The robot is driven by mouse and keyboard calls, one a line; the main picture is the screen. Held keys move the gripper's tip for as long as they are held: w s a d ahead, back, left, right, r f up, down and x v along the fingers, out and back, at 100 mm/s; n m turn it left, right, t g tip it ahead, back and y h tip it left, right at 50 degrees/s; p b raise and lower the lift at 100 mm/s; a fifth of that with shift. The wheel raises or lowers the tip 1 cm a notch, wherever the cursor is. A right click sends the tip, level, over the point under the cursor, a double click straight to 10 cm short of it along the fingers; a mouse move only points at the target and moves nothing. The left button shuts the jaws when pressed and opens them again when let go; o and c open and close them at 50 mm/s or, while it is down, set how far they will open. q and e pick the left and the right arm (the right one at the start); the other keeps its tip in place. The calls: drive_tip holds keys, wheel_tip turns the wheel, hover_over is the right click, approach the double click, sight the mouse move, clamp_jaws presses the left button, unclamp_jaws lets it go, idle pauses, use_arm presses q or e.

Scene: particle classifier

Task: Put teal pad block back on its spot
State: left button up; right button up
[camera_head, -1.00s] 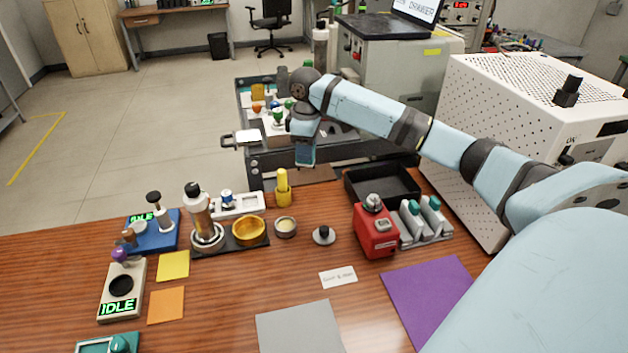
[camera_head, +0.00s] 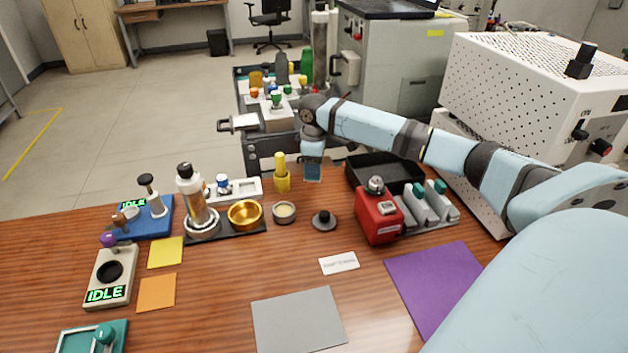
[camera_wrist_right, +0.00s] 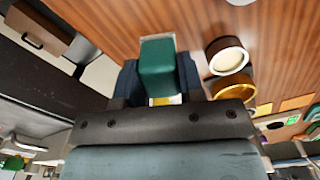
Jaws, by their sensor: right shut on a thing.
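My right gripper (camera_head: 313,174) is over the far edge of the wooden table, between the yellow bottle and the black tray. In the right wrist view its dark fingers (camera_wrist_right: 157,85) are shut on the teal pad block (camera_wrist_right: 157,57), a dark green-teal block pointing away from the wrist. In the head view the block cannot be told apart from the gripper. Flat coloured pads lie on the table: purple (camera_head: 432,283), grey (camera_head: 298,320), yellow (camera_head: 166,252) and orange (camera_head: 157,292). My left gripper is not in view.
The yellow bottle (camera_head: 281,178) stands left of the gripper; the black tray (camera_head: 385,184) is right. A red device (camera_head: 378,218), black-knobbed disc (camera_head: 324,220), tin (camera_head: 284,212) and gold bowl (camera_head: 244,214) stand nearer. A teal device (camera_head: 92,340) is front left.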

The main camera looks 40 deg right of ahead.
wheel_tip(320, 180, down, 6)
drive_tip(key=shift+b, duration=0.6)
drive_tip(key=shift+r, duration=0.1)
drive_tip(key=o, duration=0.9)
wheel_tip(320, 180, up, 12)
drive_tip(key=shift+p, duration=1.2)
